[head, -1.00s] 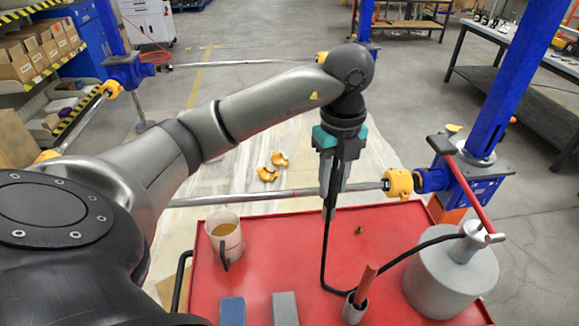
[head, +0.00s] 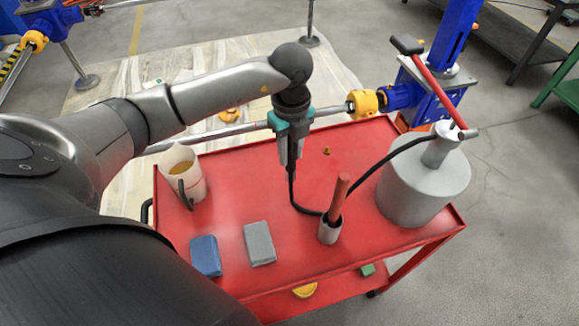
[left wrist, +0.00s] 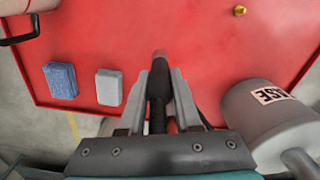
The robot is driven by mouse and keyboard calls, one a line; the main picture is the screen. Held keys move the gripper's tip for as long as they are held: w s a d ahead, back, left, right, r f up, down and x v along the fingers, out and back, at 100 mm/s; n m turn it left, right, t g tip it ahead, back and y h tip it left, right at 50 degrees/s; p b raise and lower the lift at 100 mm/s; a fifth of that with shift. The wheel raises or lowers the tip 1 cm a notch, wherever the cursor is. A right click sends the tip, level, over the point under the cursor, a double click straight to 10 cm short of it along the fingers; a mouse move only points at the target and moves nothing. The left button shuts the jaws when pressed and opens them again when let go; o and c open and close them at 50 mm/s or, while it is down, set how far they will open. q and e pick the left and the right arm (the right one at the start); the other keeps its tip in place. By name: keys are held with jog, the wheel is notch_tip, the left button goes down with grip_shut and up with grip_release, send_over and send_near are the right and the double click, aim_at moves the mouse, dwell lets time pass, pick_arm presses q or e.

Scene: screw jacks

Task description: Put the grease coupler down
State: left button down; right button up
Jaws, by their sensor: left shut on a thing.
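My left gripper (head: 290,162) is shut on the grease coupler, the black end piece of a hose. The coupler (left wrist: 159,85) shows between the fingers in the left wrist view, pointing away from the wrist. The black hose (head: 310,211) hangs from it, bends low over the red cart top (head: 330,170) and runs to the grey grease bucket (head: 425,185) at right. I cannot tell how far the coupler is above the cart. My right gripper is not in view.
A small brass fitting (head: 326,151) lies near the far edge. The cart's middle is mostly clear.

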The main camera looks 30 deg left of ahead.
aim_at(291, 142)
pick_arm(q)
jog(key=shift+f+b, duration=0.4)
jog(key=shift+f, duration=2.75)
jog(key=shift+f, duration=0.2)
jog(key=c, duration=0.6)
grip_release()
notch_tip(291, 142, up, 12)
jog(key=shift+r+p, duration=0.25)
jog(key=shift+p, duration=0.55)
